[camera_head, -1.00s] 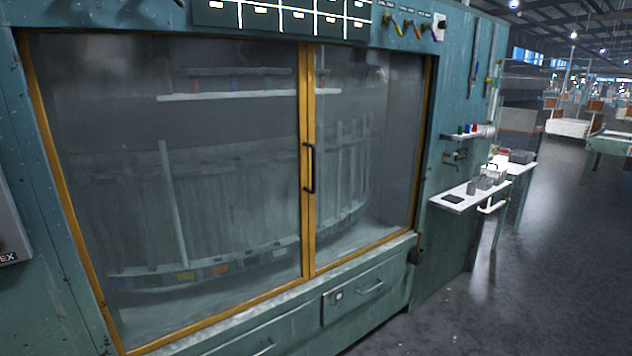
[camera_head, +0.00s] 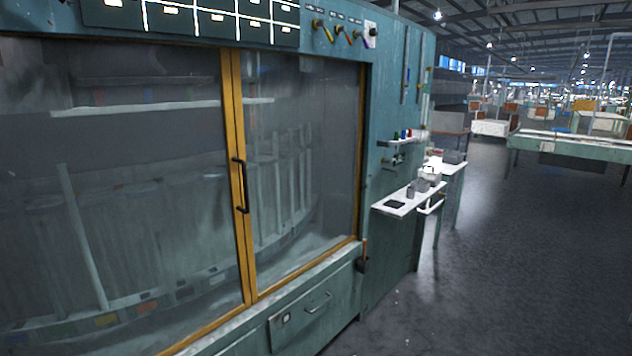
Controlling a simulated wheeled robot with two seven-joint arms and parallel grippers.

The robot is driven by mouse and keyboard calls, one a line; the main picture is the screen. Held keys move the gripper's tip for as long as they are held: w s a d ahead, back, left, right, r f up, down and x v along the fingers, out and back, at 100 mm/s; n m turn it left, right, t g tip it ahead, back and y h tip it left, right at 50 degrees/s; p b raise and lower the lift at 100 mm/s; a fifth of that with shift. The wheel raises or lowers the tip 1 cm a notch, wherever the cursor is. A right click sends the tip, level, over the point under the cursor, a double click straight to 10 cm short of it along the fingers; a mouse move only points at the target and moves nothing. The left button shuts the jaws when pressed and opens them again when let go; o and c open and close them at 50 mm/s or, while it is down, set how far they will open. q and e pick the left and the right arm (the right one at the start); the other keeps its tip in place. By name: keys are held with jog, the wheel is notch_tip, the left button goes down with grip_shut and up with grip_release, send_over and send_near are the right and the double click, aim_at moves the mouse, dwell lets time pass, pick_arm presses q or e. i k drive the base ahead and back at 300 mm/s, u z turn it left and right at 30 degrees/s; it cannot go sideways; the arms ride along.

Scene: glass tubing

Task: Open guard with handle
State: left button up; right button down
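The guard is a pair of large clear panels in yellow frames on the front of a teal machine. The left guard panel (camera_head: 130,190) and the right guard panel (camera_head: 300,165) meet at a yellow middle post (camera_head: 235,130). A black vertical handle (camera_head: 241,186) sits on this post, about mid-height. The panels look closed, with no gap visible between them. Behind the clear panels are pale rods and a curved rack. Neither of my grippers shows in the head view.
A drawer (camera_head: 312,308) is below the right panel. A white side shelf (camera_head: 405,200) with small items juts from the machine's right side. A row of coloured levers (camera_head: 340,33) is above. Open dark floor (camera_head: 490,270) lies to the right.

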aim_at(223, 53)
jog(key=z, duration=0.55)
jog(key=i, duration=1.3)
jog(key=u, duration=0.45)
